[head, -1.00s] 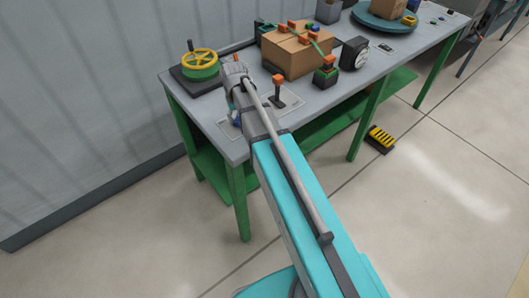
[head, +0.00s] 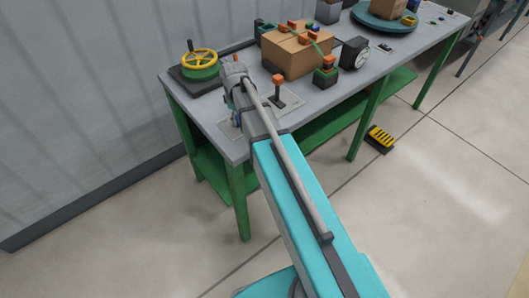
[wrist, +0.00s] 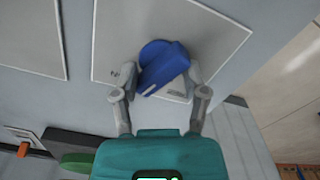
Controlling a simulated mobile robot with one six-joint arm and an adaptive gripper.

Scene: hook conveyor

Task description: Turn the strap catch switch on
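A blue knob with a raised grip bar (wrist: 165,70) sits on a pale plate (wrist: 112,40) in the wrist view. It looks like the strap catch switch. Its bar is tilted, running from lower left to upper right. Part of a dark label shows beside the left finger, and more print lies below the knob. My gripper (wrist: 162,76) has one finger on each side of the knob. The fingers are very close to its edges; whether they press on it I cannot tell. In the head view my arm mostly hides the knob and my gripper at the bench's near left corner.
On the bench (head: 213,112) stand a yellow-and-green handwheel (head: 200,62), an orange-topped lever (head: 278,88), a strapped cardboard box (head: 296,52), an orange-and-green button post (head: 326,72) and a dial gauge (head: 355,53). A yellow pedal (head: 380,138) lies on the floor.

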